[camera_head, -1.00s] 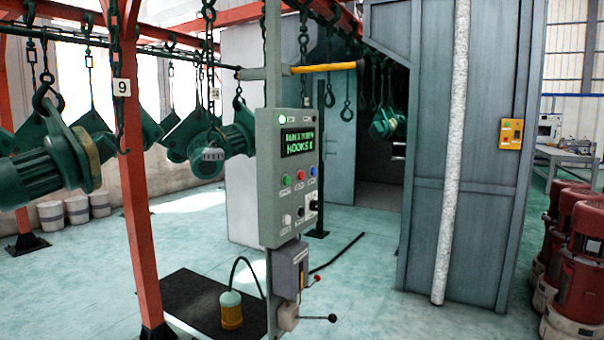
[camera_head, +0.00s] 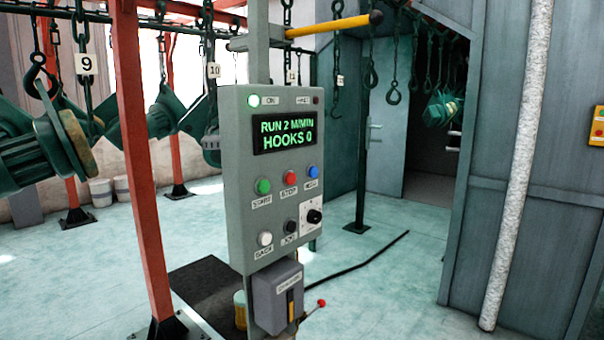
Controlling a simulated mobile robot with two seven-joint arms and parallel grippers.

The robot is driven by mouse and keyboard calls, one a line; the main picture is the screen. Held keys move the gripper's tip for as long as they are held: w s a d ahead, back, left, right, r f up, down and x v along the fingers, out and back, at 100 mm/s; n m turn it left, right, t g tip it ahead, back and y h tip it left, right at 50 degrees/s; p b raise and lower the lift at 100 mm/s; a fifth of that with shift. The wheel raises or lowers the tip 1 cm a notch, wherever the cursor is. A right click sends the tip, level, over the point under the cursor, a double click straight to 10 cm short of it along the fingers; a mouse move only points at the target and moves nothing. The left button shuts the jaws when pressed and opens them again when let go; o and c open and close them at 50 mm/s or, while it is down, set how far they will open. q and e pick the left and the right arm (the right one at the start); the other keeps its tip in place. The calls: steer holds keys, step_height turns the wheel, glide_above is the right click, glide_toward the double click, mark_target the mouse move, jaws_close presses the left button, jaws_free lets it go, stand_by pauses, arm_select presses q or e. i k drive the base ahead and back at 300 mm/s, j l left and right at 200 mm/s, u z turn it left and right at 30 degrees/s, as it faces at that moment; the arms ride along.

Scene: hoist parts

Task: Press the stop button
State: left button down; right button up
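The red stop button (camera_head: 290,177) sits in the middle of the upper button row on a grey control panel (camera_head: 240,215), above a label reading STOP. A green start button (camera_head: 263,186) is to its left and a blue button (camera_head: 311,171) to its right. Neither of my grippers is in view.
A red post (camera_head: 137,150) stands left of the panel, with green hoist parts (camera_head: 40,155) hanging from chains beyond it. A yellow bar (camera_head: 335,26) sticks out above the panel. A grey booth (camera_head: 550,130) stands at the right. The floor right of the panel is mostly clear.

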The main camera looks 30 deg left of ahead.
mark_target(291, 177)
steer(key=i+l+u, duration=0.15)
steer(key=i, duration=0.3)
steer(key=i+l+u, duration=0.1)
steer(key=i+l, duration=0.35)
